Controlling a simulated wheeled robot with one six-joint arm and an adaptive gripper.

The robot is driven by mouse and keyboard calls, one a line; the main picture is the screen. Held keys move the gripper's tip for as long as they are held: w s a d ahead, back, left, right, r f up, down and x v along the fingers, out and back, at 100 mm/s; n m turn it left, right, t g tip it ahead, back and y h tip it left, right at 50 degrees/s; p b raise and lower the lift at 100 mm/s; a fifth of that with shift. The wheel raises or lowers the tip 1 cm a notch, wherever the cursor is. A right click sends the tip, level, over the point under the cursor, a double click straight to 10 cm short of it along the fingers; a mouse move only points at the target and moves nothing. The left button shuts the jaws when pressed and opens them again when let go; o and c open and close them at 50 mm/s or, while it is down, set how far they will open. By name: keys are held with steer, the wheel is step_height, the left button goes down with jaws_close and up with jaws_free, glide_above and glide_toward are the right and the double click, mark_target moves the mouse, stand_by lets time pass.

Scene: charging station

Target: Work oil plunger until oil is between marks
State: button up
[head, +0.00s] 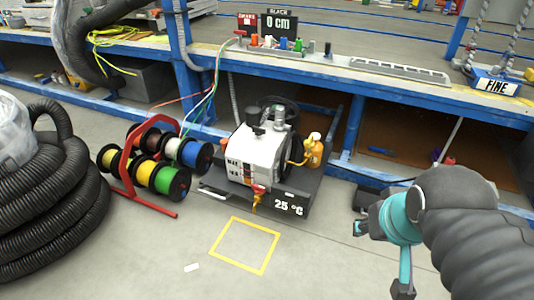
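A white and dark pump unit (262,150) stands on a dark base on the floor, under the workbench. Its left front face has a small level gauge with MAX and MIN labels (233,167); the oil level is too small to read. An orange oil bottle (313,153) stands at the unit's right side. It has a pale top (315,136), which looks like the plunger, and a yellow spout or hose toward the unit. My gripper (362,213) is at the lower right, in front of and right of the unit, apart from the bottle. Its finger opening is not clear.
A red rack of cable spools (150,165) stands left of the unit, beside a black coiled hose (45,200). A yellow floor square (272,250) marks clear floor in front. A sign on the base reads 25 °C (288,208).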

jaws_close()
stand_by(1.4)
